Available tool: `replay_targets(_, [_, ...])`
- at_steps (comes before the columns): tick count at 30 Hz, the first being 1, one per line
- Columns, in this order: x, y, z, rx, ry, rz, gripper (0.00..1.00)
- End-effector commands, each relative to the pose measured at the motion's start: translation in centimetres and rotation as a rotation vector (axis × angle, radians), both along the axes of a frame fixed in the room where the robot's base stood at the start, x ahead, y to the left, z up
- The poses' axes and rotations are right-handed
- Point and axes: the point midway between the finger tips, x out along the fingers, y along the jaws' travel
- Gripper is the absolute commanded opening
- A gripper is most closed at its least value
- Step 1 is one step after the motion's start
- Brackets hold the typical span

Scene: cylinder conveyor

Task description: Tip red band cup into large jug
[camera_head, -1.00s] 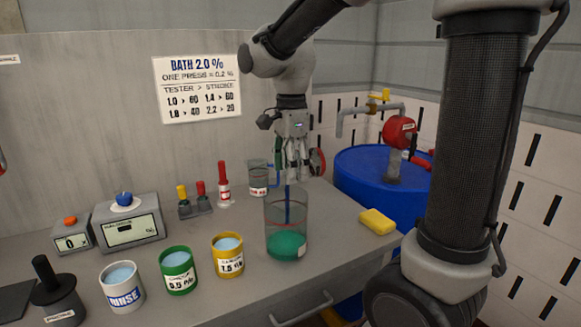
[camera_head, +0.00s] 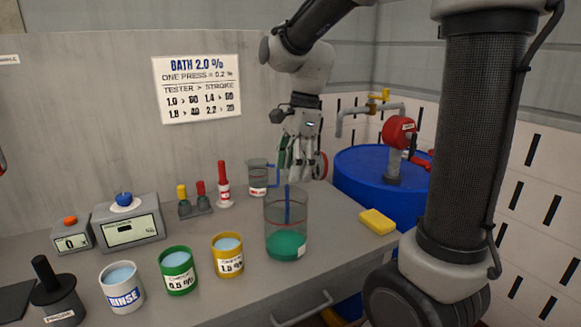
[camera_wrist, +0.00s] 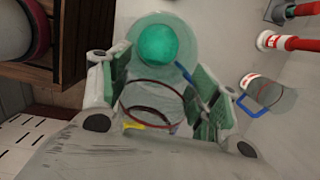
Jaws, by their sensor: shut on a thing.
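The large jug (camera_head: 268,220) is clear glass with green liquid in the bottom and a blue rod standing in it. It is on the bench, and the green also shows at the top of the wrist view (camera_wrist: 158,45). My gripper (camera_head: 298,160) is above and behind the jug, leaning. In the wrist view its fingers (camera_wrist: 165,105) are shut on a clear cup with a thin dark red ring (camera_wrist: 152,82), the red band cup. In the head view a red ring (camera_head: 321,165) shows beside the fingers. The cup's contents and exact tilt are hard to tell.
A small beaker with a blue handle (camera_head: 258,178) stands behind the jug. Yellow (camera_head: 227,258), green (camera_head: 178,272) and white rinse (camera_head: 121,287) cups stand to its left. A yellow sponge (camera_head: 377,222) lies to the right, near a blue drum (camera_head: 360,185).

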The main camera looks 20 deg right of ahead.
Motion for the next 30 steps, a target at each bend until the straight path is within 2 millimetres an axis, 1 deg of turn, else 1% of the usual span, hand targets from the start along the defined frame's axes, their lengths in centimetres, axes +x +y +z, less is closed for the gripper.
replay_targets(1, [0.1,-0.5,0.0,0.05,0.001,-0.01,0.19])
replay_targets(6, [0.1,-0.9,0.1,0.172,0.004,-0.004,0.19])
replay_targets(14, [0.1,-0.7,0.1,0.188,0.001,0.001,0.19])
replay_targets(17, [0.1,-1.0,0.0,0.217,0.004,-0.003,0.19])
replay_targets(24, [0.1,-1.9,-0.3,0.468,0.009,-0.008,0.19])
replay_targets(27, [0.1,-2.0,-0.2,0.528,0.007,-0.004,0.19])
replay_targets(30, [0.1,-1.9,-0.2,0.541,0.007,0.0,0.19])
